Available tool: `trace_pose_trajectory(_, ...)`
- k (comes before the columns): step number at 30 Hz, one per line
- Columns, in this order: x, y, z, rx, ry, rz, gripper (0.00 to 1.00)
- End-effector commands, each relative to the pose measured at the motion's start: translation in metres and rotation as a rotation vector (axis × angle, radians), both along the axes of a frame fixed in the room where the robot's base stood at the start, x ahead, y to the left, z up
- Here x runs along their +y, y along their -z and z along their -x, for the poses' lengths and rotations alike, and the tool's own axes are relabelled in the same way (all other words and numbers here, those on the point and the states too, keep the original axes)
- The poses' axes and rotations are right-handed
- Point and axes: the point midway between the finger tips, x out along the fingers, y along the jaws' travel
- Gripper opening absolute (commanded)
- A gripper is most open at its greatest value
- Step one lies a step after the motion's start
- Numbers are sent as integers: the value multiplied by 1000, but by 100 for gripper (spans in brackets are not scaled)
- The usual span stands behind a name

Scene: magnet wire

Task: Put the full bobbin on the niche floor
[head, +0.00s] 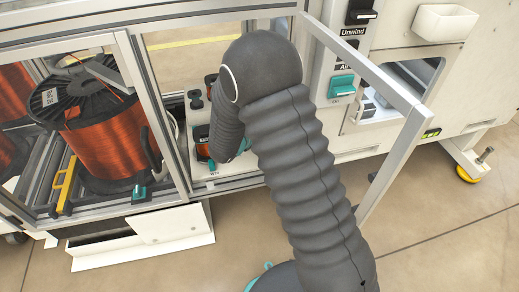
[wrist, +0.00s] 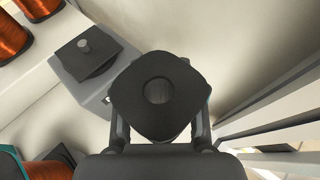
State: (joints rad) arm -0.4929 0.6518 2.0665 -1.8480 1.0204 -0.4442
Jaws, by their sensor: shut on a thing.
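My gripper (wrist: 160,122) is shut on a bobbin, with one finger on each side of it. The bobbin's dark, rounded-square flange (wrist: 132,92) with a round centre hole faces the wrist camera. The flange hides any winding below it, so I cannot tell from this view how full it is. In the head view my bent arm reaches into the open bay of the machine and hides most of the gripper and the held bobbin. A pale surface (wrist: 245,50) lies beyond the bobbin in the wrist view; I cannot tell whether it is the niche floor.
A grey block with a dark square plate and post (wrist: 84,46) stands left of the held bobbin. Copper-wound bobbins (wrist: 14,38) lie further left. Frame rails (wrist: 270,125) run close on the right. An open door frame (head: 385,78) stands right of my arm.

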Motion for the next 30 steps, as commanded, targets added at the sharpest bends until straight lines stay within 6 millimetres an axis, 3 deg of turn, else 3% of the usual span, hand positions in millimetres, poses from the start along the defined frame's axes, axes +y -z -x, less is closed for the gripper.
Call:
trace_pose_trajectory(1, 0, 13, 0, 4, 0, 3, 0)
trace_pose_trajectory(6, 0, 39, 0, 3, 0, 1, 0)
trace_pose_trajectory(14, 0, 57, 0, 1, 0, 2, 0)
trace_pose_trajectory(20, 0, 83, 0, 2, -1, 1, 0)
trace_pose_trajectory(30, 0, 87, 0, 1, 0, 1, 0)
